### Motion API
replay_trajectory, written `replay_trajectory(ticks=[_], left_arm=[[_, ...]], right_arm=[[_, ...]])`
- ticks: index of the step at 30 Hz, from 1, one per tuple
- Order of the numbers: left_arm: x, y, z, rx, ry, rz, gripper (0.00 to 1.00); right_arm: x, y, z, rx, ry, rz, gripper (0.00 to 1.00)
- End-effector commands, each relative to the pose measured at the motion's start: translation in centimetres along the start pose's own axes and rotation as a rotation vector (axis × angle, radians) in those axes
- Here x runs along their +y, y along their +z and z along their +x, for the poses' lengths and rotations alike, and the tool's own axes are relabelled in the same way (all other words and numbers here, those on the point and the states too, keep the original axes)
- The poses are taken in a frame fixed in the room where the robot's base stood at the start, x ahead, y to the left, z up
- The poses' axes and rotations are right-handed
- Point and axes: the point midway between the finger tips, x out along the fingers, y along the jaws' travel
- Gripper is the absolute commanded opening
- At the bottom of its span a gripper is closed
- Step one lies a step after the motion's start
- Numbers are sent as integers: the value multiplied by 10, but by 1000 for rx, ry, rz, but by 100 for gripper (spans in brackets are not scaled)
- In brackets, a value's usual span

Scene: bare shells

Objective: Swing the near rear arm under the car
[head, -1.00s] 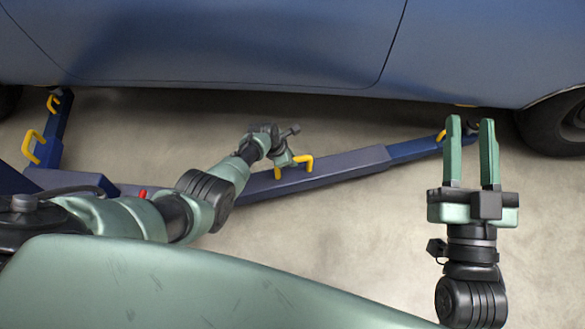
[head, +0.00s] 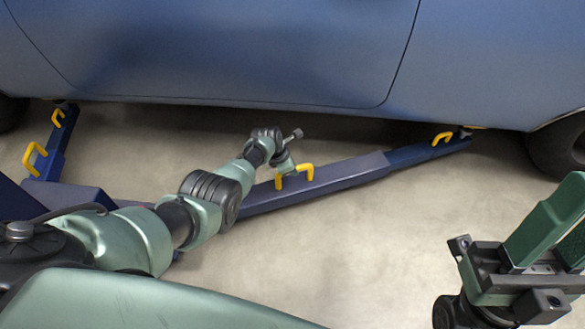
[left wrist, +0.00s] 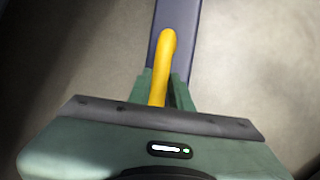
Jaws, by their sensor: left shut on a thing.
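A long blue lift arm (head: 345,178) runs low over the floor from the left to the car's lower edge, its far end beside the right wheel. It carries a yellow handle (head: 304,170) near its middle and another (head: 441,138) near its tip. My left gripper (head: 285,178) is shut on the middle handle; in the left wrist view the yellow bar (left wrist: 164,65) stands between its fingers, over the blue arm. The blue car (head: 250,55) fills the top of the head view. My right gripper (head: 570,225) is empty and open at the right edge, partly cut off.
A second blue lift arm (head: 57,140) with yellow handles angles up to the car's edge at the left. A dark wheel (head: 560,150) stands at the right. The concrete floor (head: 380,240) before the long arm is clear.

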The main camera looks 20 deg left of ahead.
Motion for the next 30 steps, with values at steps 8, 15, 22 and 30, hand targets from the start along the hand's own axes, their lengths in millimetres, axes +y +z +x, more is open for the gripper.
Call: replay_trajectory(ticks=[8,15,22,30], left_arm=[[10,5,-4,-11,22,-3,41],[8,3,-3,-8,18,-1,41],[8,3,-10,-7,16,-1,41],[7,4,-25,-7,16,-1,41]], right_arm=[[0,0,0,-2,0,0,36],[0,0,0,-3,0,0,36],[2,24,4,-127,2,-9,36],[9,88,-5,-462,10,-28,36]])
